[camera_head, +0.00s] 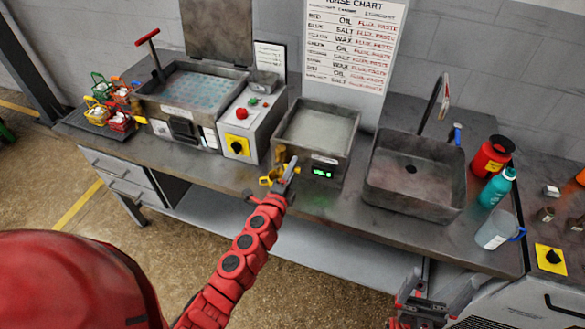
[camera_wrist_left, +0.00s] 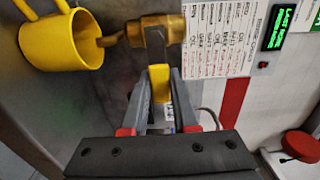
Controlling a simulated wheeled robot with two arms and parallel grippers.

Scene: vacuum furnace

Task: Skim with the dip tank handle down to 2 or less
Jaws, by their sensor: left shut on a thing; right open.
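My left gripper (camera_head: 287,178) is at the front of a grey square tank (camera_head: 283,140) holding pale liquid. In the left wrist view, its fingers (camera_wrist_left: 162,76) are shut on a yellow handle (camera_wrist_left: 160,84) attached to a brass valve (camera_wrist_left: 140,30). A yellow cup (camera_wrist_left: 62,40) is at the valve's outlet end; in the head view the cup (camera_head: 270,181) is partly hidden beside the gripper. A small green display (camera_head: 322,172) is on the tank's front; its digits are too small to read surely. My right gripper (camera_head: 436,296) is open and empty, low in front of the counter.
A larger tank (camera_head: 196,90) of bluish liquid and a control box (camera_head: 240,142) with a yellow switch stand left. A sink (camera_head: 411,175) is right, with bottles (camera_head: 497,187) and a jug (camera_head: 494,236) beyond. Small coloured baskets (camera_head: 103,88) sit at far left.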

